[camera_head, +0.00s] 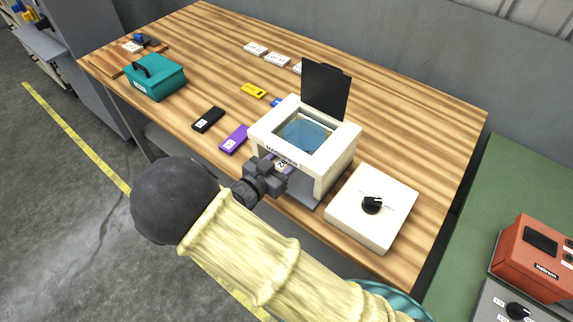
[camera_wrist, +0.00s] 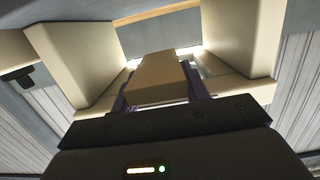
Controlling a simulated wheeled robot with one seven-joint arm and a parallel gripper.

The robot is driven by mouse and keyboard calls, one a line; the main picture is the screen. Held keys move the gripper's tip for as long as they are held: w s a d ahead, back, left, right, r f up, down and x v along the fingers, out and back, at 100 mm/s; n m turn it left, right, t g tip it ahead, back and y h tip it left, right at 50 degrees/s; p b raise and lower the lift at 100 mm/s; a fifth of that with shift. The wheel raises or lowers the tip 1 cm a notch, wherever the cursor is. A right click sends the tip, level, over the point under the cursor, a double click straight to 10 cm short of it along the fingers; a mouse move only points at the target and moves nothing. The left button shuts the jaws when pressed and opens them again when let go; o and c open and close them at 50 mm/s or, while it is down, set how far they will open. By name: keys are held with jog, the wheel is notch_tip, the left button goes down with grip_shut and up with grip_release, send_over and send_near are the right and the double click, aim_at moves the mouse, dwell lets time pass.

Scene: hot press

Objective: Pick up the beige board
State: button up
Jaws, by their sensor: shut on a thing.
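My gripper (camera_head: 281,168) reaches into the front opening of the white box with the blue lens in its top. In the wrist view, the beige board (camera_wrist: 158,76) lies between the two purple fingers of my gripper (camera_wrist: 160,88), which are shut on it. The board is inside the box, between its pale side walls. In the head view the board is mostly hidden by the box and the gripper; only a small pale part shows by the fingers. I cannot tell whether the board still touches what is under it.
The white box (camera_head: 343,143) stands close around the gripper, with a dark upright panel (camera_head: 326,90) behind it. A white dial box (camera_head: 390,215) is to the right. A purple board (camera_head: 234,139), black board (camera_head: 208,119) and teal case (camera_head: 155,82) lie to the left on the wooden table (camera_head: 405,110).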

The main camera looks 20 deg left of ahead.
jog(key=f+b+v, duration=0.2)
jog(key=v, duration=1.6)
jog(key=shift+s+f, duration=0.15)
jog(key=shift+f, duration=0.15)
